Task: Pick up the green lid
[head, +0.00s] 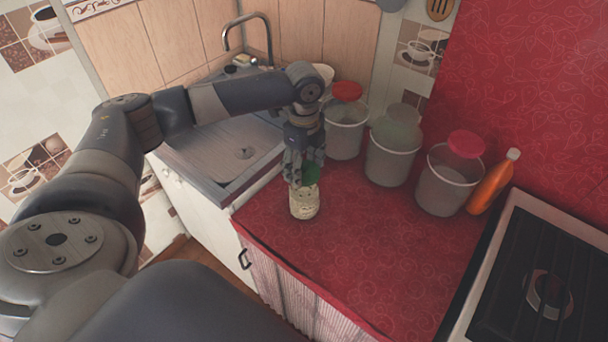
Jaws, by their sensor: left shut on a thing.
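The green lid (311,173) shows between the fingers of my left gripper (304,172), just over the top of a jar. My left gripper points down and is shut on the lid; its fingers hide part of it. The jar (304,203) is pale and speckled and stands upright on the red counter, near its left front edge. I cannot tell whether the lid still touches the jar. My right gripper is not in view.
Several grey buckets (391,166) stand along the back of the red counter (350,245), with an orange bottle (493,182) at their right. A stove (540,280) is at the right. A metal sink (215,160) is at the left. The counter's front middle is clear.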

